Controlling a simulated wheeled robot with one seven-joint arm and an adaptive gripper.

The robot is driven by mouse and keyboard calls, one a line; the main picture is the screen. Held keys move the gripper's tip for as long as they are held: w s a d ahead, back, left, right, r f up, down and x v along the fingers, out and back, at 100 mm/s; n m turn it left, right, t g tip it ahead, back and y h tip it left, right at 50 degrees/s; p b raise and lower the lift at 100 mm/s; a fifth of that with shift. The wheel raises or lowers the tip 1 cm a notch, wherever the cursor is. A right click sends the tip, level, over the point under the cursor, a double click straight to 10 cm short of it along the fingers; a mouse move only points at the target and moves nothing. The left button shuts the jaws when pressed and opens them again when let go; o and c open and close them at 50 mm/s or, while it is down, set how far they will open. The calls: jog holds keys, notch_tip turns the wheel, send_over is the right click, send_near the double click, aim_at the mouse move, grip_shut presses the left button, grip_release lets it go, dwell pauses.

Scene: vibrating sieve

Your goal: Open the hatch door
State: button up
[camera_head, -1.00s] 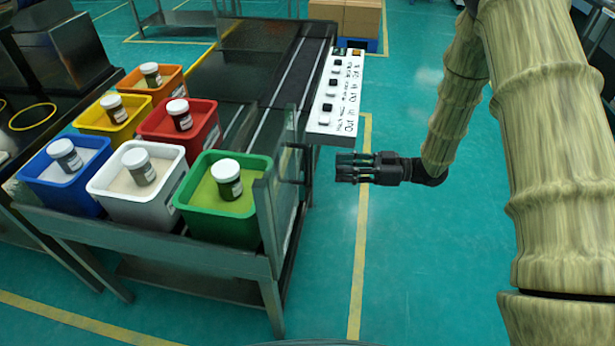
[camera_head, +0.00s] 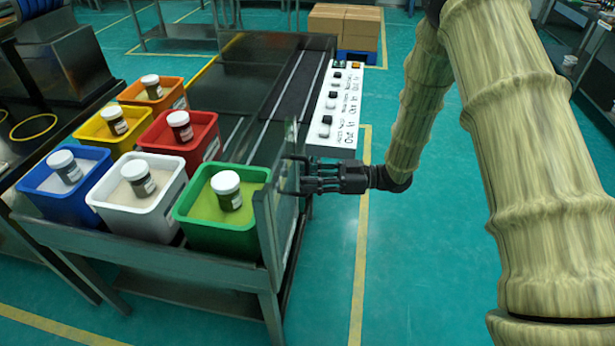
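The hatch door looks to be the upright grey panel (camera_head: 268,232) at the right end of the bench, beside the green bin. It stands upright and appears closed. A dark handle (camera_head: 291,158) sticks out from its right side. My gripper (camera_head: 306,180) is at this handle, reaching in from the right. Its dark fingers are spread apart and overlap the handle in the view. I cannot tell whether they touch it. No grip on the handle is visible.
Several coloured bins with lidded jars stand on the bench left of the panel, the green bin (camera_head: 212,236) nearest. A white switch panel (camera_head: 338,125) sits just above and behind my gripper. Cardboard boxes (camera_head: 345,26) are at the back.

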jog(key=shift+a, duration=0.45)
grip_shut()
